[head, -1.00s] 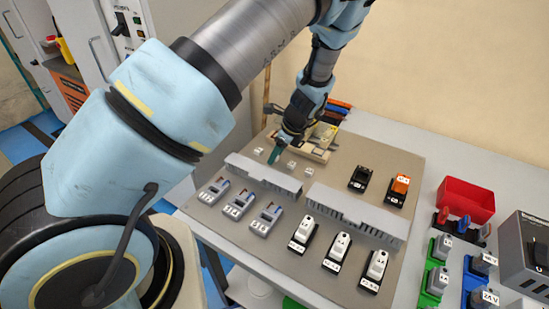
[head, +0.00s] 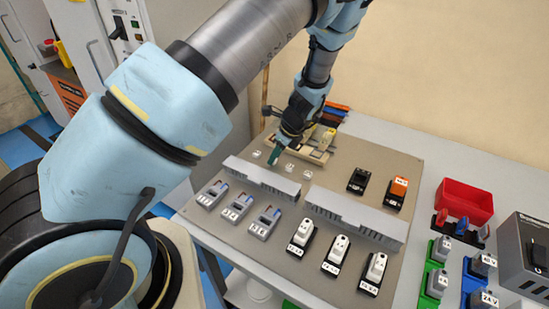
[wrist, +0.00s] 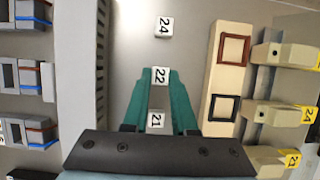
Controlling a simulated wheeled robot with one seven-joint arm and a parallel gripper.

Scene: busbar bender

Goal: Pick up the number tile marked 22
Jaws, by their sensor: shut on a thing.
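The number tile marked 22 (wrist: 160,76) is a small white tile between the green fingertips of my gripper (wrist: 159,73) in the wrist view. My gripper is shut on it. In the head view, my gripper (head: 273,159) reaches down to the row of small white tiles, and its fingers hide tile 22. I cannot tell whether the tile touches the board. The tile marked 24 (wrist: 164,27) lies apart, ahead of the fingertips. The tile marked 21 (wrist: 156,120) shows between the fingers, behind tile 22.
A grey slotted duct (wrist: 84,70) runs beside the tile row on the grey board (head: 330,165). A beige rail block (wrist: 222,70) with yellow-tagged terminals stands on the other side. A red bin (head: 466,200) and a dark power unit (head: 525,250) stand at the right.

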